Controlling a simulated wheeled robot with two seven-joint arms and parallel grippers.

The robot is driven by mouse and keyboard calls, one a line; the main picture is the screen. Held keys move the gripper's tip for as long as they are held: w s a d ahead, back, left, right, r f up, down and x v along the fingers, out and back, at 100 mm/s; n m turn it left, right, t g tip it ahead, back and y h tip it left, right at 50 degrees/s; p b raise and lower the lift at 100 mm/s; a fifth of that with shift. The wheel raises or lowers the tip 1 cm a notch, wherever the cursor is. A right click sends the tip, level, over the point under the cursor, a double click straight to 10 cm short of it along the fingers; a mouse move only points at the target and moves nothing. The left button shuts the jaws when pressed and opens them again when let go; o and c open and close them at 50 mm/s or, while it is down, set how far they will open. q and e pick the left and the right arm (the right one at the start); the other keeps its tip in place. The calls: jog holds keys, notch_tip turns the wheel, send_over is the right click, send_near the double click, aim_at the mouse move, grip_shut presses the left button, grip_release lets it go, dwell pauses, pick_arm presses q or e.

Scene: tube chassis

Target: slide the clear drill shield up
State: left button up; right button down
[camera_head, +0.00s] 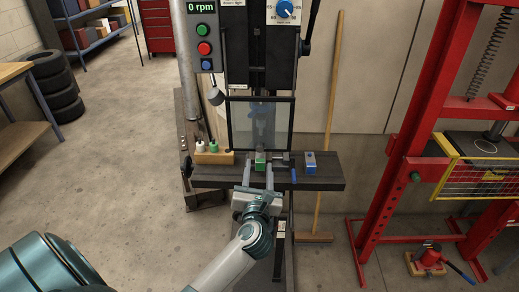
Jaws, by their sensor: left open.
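The clear drill shield (242,124) is a see-through panel in a dark frame, hanging at the front of the drill press. Its lower edge is just above the dark press table (325,182). The drill's chuck shows dimly through it. My left gripper (259,164) comes up from below at the table's front, with its two fingers apart. The fingertips are near the middle of the shield's lower edge; I cannot tell whether they touch it. A green block (260,166) shows between the fingers. My right gripper is not in view.
On the press table are a wooden holder (214,157) with small bottles, a vise with a blue-handled lever (293,174), and a blue block (310,160). A control box (202,36) reads 0 rpm. A red press frame (400,150) stands at right.

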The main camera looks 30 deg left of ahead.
aim_at(260, 150)
pick_arm(q)
jog(key=p+x, duration=0.1)
jog(key=x, duration=0.6)
jog(key=shift+p, duration=0.3)
jog(key=shift+w+a, duration=0.35)
jog(key=shift+w, duration=0.2)
grip_shut()
